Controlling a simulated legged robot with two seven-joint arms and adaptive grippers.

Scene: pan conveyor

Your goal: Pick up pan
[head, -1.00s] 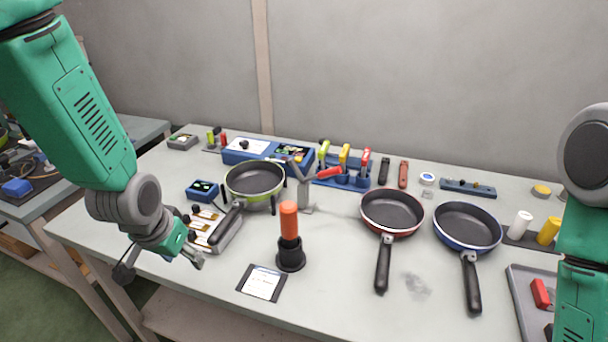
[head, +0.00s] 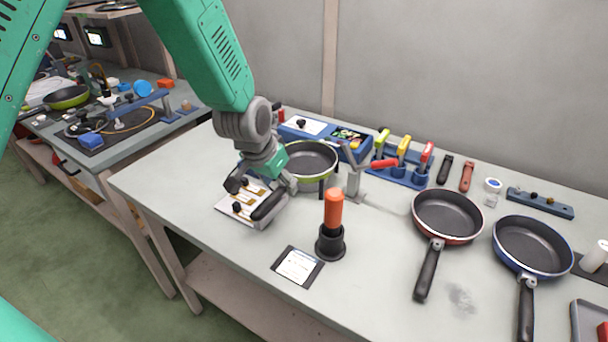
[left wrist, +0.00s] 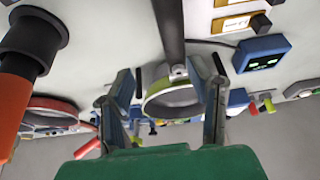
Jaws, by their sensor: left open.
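A green-rimmed pan (head: 308,160) stands at the back left of the table, its dark handle (head: 269,206) pointing toward the front. My left gripper (head: 263,186) is open above the handle end of this pan and partly hides it. In the left wrist view the open fingers (left wrist: 165,78) are either side of the green pan (left wrist: 168,108) and its handle (left wrist: 170,30), apart from both as far as I can tell. A red pan (head: 447,217) and a blue pan (head: 532,247) lie farther right, handles toward the front. My right gripper is not in view.
An orange-handled tool (head: 333,208) stands in a black holder in front of the green pan. A dark-framed card (head: 298,266) lies near the front edge. A grey device (head: 245,213) lies under the handle. A blue rack (head: 400,177) stands behind.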

